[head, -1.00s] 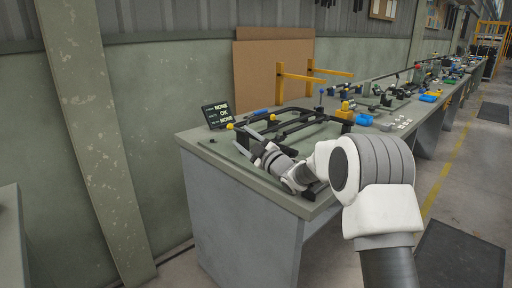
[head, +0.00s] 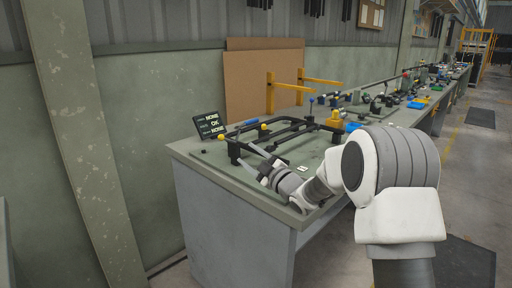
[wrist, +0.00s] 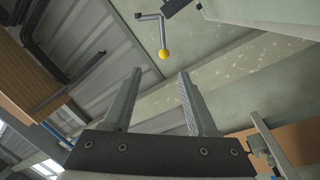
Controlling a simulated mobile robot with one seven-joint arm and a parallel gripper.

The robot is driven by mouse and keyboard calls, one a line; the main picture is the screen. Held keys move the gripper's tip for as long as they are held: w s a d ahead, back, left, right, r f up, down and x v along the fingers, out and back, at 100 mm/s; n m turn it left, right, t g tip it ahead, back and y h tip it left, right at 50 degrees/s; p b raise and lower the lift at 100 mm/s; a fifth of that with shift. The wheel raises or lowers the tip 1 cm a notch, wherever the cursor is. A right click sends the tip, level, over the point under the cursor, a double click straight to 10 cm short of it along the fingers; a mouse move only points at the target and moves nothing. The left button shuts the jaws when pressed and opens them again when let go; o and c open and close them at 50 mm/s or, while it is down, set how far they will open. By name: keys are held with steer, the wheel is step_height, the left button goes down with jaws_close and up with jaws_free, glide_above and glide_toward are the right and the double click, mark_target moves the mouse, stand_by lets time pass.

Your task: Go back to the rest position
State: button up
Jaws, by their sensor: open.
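My gripper (head: 260,165) is at the front left of the workbench in the head view, close to the black tubular frame (head: 290,124). Its two fingers point up and left and stand apart. In the wrist view the fingers (wrist: 157,80) are spread with nothing between them. Beyond them a bent rod with a yellow knob (wrist: 163,54) shows against the wall. The head view does not make clear whether the gripper touches the frame.
The workbench (head: 200,158) runs away to the right along the wall. A small display (head: 208,126) stands at its left end. A yellow bracket (head: 270,93) rises behind the frame. Blue bins (head: 353,127) lie farther along. Floor is open on the right.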

steer(key=s+d+r+m+g+h, duration=0.1)
steer(key=s+d+r+m+h, duration=0.2)
steer(key=s+d+m+h, duration=0.35)
steer(key=s+d+r+m+g+h, duration=0.1)
steer(key=s+d+r+m+h, duration=0.35)
steer(key=s+d, duration=0.4)
steer(key=s+d+f+m+g+h, duration=0.1)
steer(key=s+f+m+g, duration=0.15)
steer(key=s, duration=0.75)
steer(key=s+d+f+m+g, duration=0.2)
steer(key=s+f, duration=0.1)
steer(key=s, duration=0.6)
steer(key=s+d+f+m+g+h, duration=0.1)
steer(key=s+f+m+g, duration=0.15)
steer(key=s, duration=0.75)
step_height(320, 180, up, 20)
steer(key=p, duration=2.1)
steer(key=shift+s+a+r, duration=0.15)
steer(key=shift+s+r, duration=0.05)
steer(key=shift+s, duration=0.05)
